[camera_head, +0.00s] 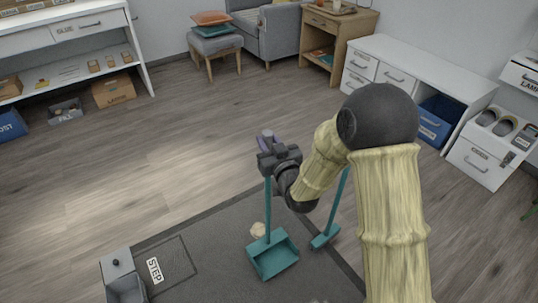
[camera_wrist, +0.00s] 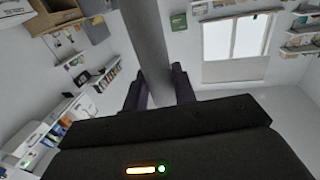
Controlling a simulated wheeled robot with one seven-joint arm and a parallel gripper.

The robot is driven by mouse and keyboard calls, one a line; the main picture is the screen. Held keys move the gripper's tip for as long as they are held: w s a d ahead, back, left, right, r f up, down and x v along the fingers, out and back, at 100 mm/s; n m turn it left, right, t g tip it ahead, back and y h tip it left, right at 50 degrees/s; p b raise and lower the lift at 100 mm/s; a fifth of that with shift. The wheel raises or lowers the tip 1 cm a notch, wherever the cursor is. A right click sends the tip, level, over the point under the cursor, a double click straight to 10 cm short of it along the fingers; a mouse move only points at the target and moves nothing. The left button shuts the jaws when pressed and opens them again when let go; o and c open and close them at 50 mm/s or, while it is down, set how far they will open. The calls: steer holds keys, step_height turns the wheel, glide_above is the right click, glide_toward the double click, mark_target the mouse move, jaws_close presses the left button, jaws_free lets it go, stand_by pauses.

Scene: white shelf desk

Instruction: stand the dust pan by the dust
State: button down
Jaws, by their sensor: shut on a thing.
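The teal dust pan (camera_head: 272,258) is at the lower middle of the head view, its long handle rising upright. My gripper (camera_head: 267,143) is shut on the upper part of that handle. In the wrist view a grey-looking shaft (camera_wrist: 148,45) runs between my gripper's two dark fingers (camera_wrist: 159,90). A small beige clump, seemingly the dust (camera_head: 257,230), shows just behind the pan, left of the handle. I cannot tell whether the pan touches the mat or the clump.
A teal broom (camera_head: 325,238) stands right of the pan, its handle partly behind my arm. The dark mat (camera_head: 215,245) bears a "STEP" label and a grey bin (camera_head: 118,275) is at its left. Open wooden floor (camera_head: 150,160) lies behind; white drawers (camera_head: 395,78) are at right.

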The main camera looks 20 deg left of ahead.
steer(key=shift+r, duration=0.1)
steer(key=shift+w+f+b, duration=0.1)
steer(key=shift+f+b, duration=0.6)
steer(key=shift+f, duration=1.35)
steer(key=c, duration=1.1)
jaws_free()
steer(key=shift+r, duration=0.1)
steer(key=shift+r, duration=0.1)
steer(key=p+v, duration=0.5)
steer(key=v, duration=0.7)
